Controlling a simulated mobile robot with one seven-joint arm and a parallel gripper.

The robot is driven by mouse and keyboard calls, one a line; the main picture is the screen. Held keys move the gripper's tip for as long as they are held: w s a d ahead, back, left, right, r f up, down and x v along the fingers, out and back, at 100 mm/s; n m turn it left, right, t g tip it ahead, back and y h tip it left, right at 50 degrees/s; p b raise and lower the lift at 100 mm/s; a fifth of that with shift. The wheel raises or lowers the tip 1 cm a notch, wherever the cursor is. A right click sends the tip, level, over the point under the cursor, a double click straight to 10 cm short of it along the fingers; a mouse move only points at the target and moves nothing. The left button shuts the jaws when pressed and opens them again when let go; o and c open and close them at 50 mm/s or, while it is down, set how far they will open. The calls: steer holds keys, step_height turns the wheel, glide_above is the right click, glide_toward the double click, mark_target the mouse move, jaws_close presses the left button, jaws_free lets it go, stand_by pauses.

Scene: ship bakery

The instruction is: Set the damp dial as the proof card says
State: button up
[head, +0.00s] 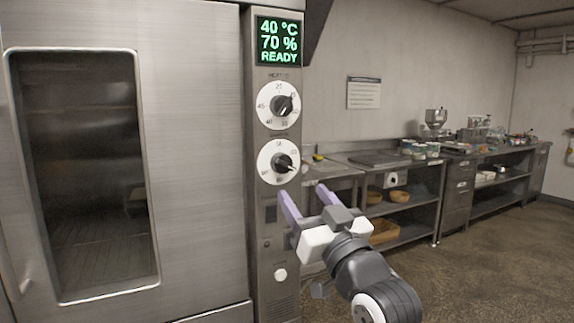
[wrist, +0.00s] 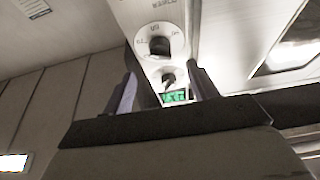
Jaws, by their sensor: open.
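The oven-like cabinet's control column (head: 270,300) carries two white dials with black knobs. The lower one, apparently the damp dial (head: 265,160), has its pointer to the right and slightly down; its lettering is too small to read surely. In the wrist view the nearer dial (wrist: 144,48) lies beyond my fingers. The upper heat dial (head: 265,105) has its pointer up and right. My gripper (head: 307,198) is open and empty, below and right of the lower dial, apart from it. A printed sheet (head: 363,92) hangs on the wall; its text is unreadable.
The green display (head: 279,42) reads 40 °C, 70 %, READY. The steel cabinet door (head: 190,170) with its dark window is on the left. Steel benches (head: 410,205) with bowls and jars run along the back wall. The floor (head: 480,270) on the right is clear.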

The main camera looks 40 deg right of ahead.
mark_target(284, 168)
steer(key=p+x, duration=0.2)
steer(key=x, duration=0.6)
steer(key=shift+w+r, duration=0.1)
steer(key=shift+w, duration=0.05)
steer(key=c, duration=1)
